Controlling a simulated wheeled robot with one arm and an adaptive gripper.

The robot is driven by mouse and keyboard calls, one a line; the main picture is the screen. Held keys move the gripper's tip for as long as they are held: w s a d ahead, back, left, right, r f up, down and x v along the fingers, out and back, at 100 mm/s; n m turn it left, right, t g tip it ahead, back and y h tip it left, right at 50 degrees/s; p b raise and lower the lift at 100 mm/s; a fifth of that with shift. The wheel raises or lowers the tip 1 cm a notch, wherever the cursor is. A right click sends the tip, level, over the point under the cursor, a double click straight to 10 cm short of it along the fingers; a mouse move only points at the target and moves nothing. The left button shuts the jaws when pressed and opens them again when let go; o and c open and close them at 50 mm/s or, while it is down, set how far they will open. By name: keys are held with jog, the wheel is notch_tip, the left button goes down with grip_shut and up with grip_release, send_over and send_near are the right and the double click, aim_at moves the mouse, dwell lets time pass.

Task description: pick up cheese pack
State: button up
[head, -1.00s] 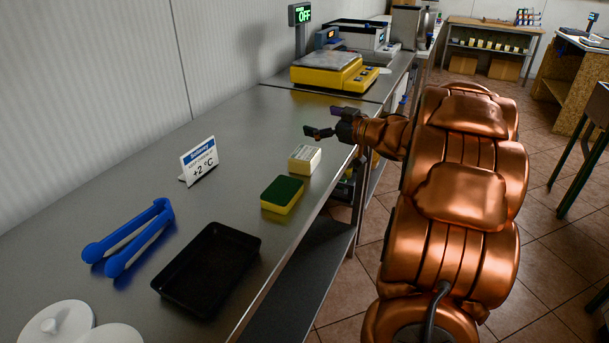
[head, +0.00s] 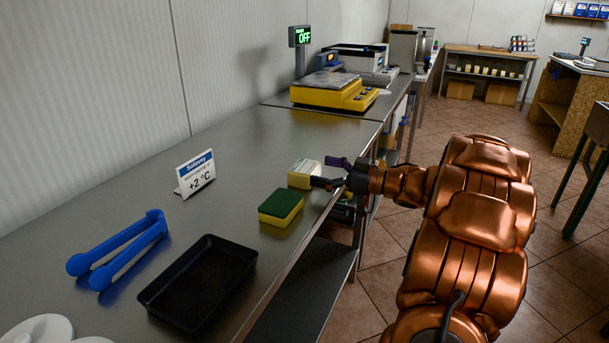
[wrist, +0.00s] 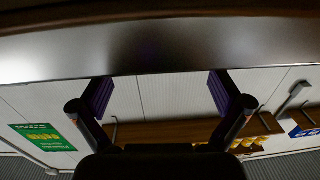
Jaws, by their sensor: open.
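The cheese pack (head: 301,175), a small cream block with a printed label on top, lies on the steel counter near its right edge in the head view. My gripper (head: 327,172) is just right of the pack, with its fingers pointing left toward it. The fingers are open, and the lower one overlaps the pack's near right corner in the picture; I cannot tell whether they touch. In the wrist view the open gripper (wrist: 160,95) shows two purple-padded fingers with nothing visible between them. The cheese pack cannot be made out there.
A green and yellow sponge (head: 281,208) lies close in front of the pack. A yellow scale (head: 334,92) stands farther back. The counter behind the pack is clear.

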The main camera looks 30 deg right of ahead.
aim_at(305, 166)
jog(key=shift+b+x, duration=0.3)
jog(key=shift+x, duration=2)
jog(key=c, duration=1.1)
jog(key=shift+r, duration=0.1)
jog(key=shift+d+r, duration=0.1)
jog(key=shift+r, duration=0.2)
jog(key=shift+r+p, duration=0.3)
jog(key=shift+r, duration=0.25)
jog(key=shift+p+v, duration=0.65)
jog(key=shift+v, duration=8.3)
